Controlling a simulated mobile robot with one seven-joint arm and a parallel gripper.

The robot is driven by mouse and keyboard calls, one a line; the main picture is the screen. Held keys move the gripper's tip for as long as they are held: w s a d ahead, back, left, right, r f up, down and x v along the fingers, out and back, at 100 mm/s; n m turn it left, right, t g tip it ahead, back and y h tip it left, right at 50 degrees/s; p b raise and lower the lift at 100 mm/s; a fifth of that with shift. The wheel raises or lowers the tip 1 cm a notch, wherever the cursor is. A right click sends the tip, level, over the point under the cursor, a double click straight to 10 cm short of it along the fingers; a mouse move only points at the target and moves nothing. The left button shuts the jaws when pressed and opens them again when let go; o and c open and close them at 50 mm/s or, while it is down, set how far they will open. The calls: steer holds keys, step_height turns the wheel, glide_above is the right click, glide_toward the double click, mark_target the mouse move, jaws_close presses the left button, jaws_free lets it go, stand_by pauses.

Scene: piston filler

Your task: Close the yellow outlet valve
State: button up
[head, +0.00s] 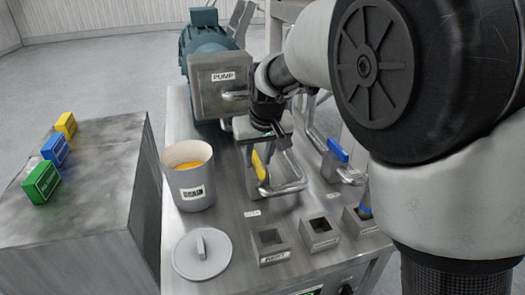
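The yellow outlet valve handle (258,166) stands steeply on a metal pipe fitting (285,187) near the middle of the steel bench in the head view. My arm comes in from the right, and my gripper (268,147) points down just above and beside the yellow handle. Its fingers overlap the upper part of the handle and the grey pipework, so I cannot tell whether they touch the handle or how far apart they are.
A blue valve handle (337,150) is to the right. A pump (219,92) stands behind, and a drain bucket (188,177) with orange contents stands left. A round lid (202,255) and square holders (319,232) lie in front. Coloured blocks (55,150) sit on a side cabinet (96,205).

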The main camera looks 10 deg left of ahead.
jaws_close()
